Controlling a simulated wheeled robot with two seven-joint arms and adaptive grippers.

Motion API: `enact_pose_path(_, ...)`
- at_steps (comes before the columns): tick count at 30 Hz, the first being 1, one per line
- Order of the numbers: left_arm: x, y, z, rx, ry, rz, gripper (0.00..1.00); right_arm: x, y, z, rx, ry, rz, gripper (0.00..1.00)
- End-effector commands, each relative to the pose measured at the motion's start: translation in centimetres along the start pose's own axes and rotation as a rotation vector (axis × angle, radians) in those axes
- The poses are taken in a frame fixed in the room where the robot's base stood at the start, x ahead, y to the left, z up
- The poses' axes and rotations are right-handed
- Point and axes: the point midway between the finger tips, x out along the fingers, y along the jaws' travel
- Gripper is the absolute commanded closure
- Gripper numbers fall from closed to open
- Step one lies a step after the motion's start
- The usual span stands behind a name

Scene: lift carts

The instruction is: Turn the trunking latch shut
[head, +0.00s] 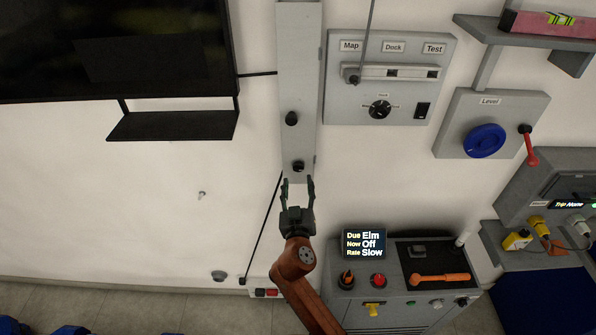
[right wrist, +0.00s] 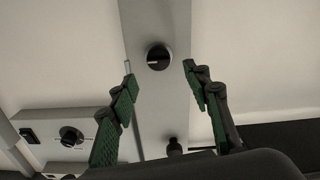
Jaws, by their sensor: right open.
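The grey trunking (head: 298,70) runs vertically down the wall and bears two dark round knob latches. The upper latch (head: 291,118) and the lower latch (head: 298,166) sit on its front face. My right gripper (head: 297,182) is open and empty, just below the lower latch in the head view. In the right wrist view, the lower latch (right wrist: 158,57) shows a pale, roughly horizontal line on its face. It lies ahead, between the spread fingertips (right wrist: 157,72), with no visible contact. The upper latch (right wrist: 174,147) is partly hidden near my gripper's body. My left gripper is out of view.
A grey panel (head: 440,100) with labels and a dial stands close to the trunking's right. A black screen (head: 110,45) and shelf (head: 172,125) are at left. A console (head: 405,310) with buttons stands below right. Wall left of the trunking's lower end is mostly clear.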

Motion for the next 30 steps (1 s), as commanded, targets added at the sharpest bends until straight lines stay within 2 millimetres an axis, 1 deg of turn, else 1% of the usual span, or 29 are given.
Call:
enact_pose_path(1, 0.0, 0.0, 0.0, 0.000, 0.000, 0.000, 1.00, 0.9, 0.1, -0.1, -0.004, 0.001, 0.002, 0.56)
enact_pose_path(6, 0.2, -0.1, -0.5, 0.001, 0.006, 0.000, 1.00, 3.6, 0.1, 0.0, -0.003, 0.001, 0.000, 0.56)
enact_pose_path(9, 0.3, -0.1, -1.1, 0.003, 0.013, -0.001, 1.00, 4.9, 0.1, 0.1, -0.003, 0.000, 0.000, 0.56)
enact_pose_path(12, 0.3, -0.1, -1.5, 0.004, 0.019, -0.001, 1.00, 5.6, 0.1, 0.1, -0.003, -0.001, 0.000, 0.56)
enact_pose_path(15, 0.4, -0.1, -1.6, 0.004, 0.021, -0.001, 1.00, 6.0, 0.1, 0.1, -0.001, -0.002, 0.000, 0.56)
enact_pose_path(22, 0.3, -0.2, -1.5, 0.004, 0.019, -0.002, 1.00, 6.0, 0.1, 0.2, 0.000, -0.003, 0.000, 0.56)
enact_pose_path(30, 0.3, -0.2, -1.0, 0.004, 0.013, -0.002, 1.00, 6.0, 0.1, 0.1, -0.001, -0.003, 0.000, 0.74)
